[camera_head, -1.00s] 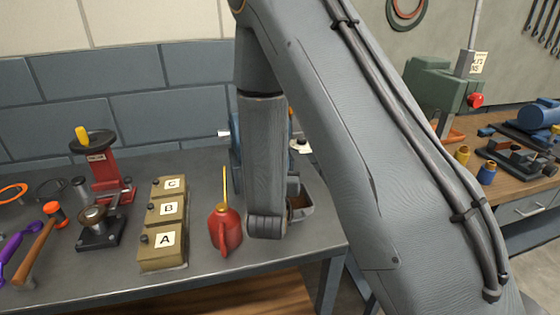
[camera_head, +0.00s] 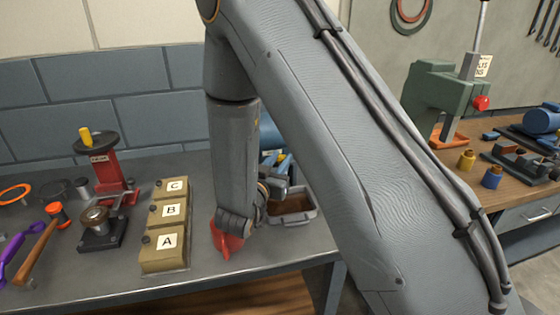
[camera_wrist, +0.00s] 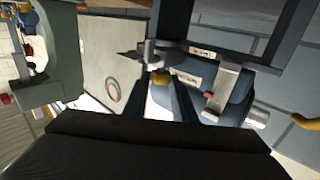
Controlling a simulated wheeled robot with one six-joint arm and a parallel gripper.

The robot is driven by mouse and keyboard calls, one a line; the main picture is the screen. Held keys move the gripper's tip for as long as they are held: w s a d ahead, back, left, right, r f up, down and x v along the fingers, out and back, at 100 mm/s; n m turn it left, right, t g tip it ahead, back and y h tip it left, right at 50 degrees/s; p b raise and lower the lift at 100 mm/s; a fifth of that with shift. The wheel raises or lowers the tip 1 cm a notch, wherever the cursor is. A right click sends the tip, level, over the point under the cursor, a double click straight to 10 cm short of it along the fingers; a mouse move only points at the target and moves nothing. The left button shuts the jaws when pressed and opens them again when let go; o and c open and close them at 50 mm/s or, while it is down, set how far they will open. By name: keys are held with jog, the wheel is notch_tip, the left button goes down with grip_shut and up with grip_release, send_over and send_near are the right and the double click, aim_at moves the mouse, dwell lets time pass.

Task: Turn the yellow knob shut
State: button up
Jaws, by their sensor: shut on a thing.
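The yellow knob (camera_wrist: 160,77) shows in the wrist view in front of a blue fixture (camera_wrist: 238,92) with a silver lever. My gripper (camera_wrist: 162,90) has its two dark fingers closing on the knob from either side. In the head view my gripper (camera_head: 279,178) is at the back of the grey bench, beside my forearm, partly hidden. The blue fixture (camera_head: 268,136) is mostly covered there by my arm, and the knob cannot be made out clearly. How far the knob is turned cannot be told.
A red oil can (camera_head: 228,243) stands partly behind my wrist. A grey tray (camera_head: 308,214) with brown contents lies right of it. Boxes A, B, C (camera_head: 163,262), a red press (camera_head: 108,172) and a hammer (camera_head: 38,246) are left. A green press (camera_head: 430,95) stands right.

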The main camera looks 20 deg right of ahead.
jog(key=o, duration=1)
jog(key=shift+o, duration=0.2)
jog(key=b+v, duration=0.2)
jog(key=v, duration=0.5)
jog(key=shift+s+a, duration=0.2)
jog(key=shift+s, duration=0.1)
